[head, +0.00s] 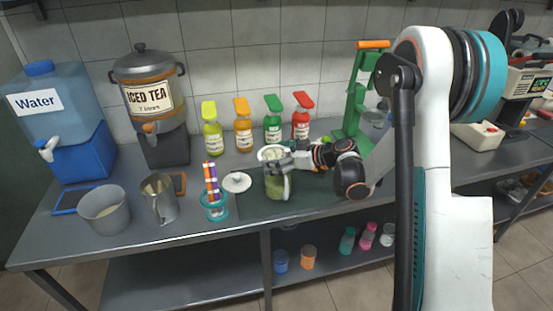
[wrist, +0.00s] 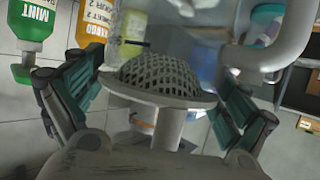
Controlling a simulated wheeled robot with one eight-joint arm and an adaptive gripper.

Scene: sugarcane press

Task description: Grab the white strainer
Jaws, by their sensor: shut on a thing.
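The white strainer (head: 268,151) is at the top of a greenish jug (head: 279,187) in the head view. My gripper (head: 285,160) reaches in from the right and is shut on the strainer at the jug's top. In the wrist view the strainer's domed mesh (wrist: 160,74) and its rim lie between my gripper's two dark green fingers (wrist: 158,98), and its handle points back toward my palm. The exact contact of the fingers is hard to see. I cannot tell whether the strainer touches the jug.
Several syrup bottles (head: 243,134) stand behind the jug. A green press (head: 355,105) stands to the back right. The counter's front edge is close to the jug.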

